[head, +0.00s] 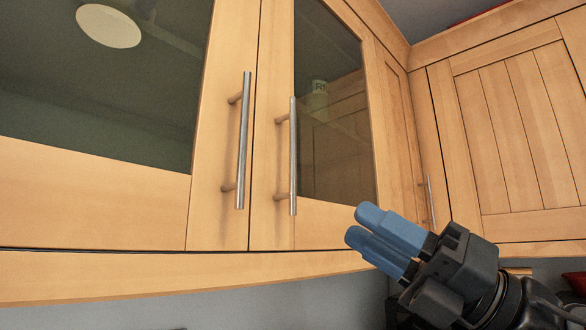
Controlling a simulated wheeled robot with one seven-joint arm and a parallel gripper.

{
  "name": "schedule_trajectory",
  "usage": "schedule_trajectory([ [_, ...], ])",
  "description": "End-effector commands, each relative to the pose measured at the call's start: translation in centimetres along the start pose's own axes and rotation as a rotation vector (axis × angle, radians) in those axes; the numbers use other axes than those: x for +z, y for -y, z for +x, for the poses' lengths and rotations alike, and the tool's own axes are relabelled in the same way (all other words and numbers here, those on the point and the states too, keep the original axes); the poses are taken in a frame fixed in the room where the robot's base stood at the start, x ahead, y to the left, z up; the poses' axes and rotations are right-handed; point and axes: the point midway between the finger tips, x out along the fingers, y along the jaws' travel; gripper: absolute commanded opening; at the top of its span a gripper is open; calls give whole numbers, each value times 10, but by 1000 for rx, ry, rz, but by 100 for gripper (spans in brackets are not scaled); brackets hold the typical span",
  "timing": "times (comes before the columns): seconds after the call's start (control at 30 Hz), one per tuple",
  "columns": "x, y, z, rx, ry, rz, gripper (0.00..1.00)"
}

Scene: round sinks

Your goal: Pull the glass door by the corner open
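The glass door by the corner (335,220) is the right one of two glass-fronted wooden doors, and it looks closed. Its upright metal bar handle (293,157) is on its left side. My gripper (362,226) is at the lower right, in front of the cabinet's lower edge, right of and below that handle. Its two blue fingers point up and left and look close together from this angle. Nothing shows between them, and they appear apart from the handle. Whether they are fully shut is unclear.
The left glass door (215,205) is closed, its bar handle (243,140) close beside the other. Right of the corner is a slatted wooden door (515,130), with a thin handle (430,202) near the corner.

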Motion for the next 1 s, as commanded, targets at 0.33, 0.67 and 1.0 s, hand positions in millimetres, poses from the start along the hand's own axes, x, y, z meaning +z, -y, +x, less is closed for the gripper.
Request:
schedule_trajectory([
  [0.33,51,-22,71,-234,-295,-469,30],
  [0.67,87,-31,102,-421,-452,-774,30],
  [1.0,88,-20,126,-447,-472,-814,30],
])
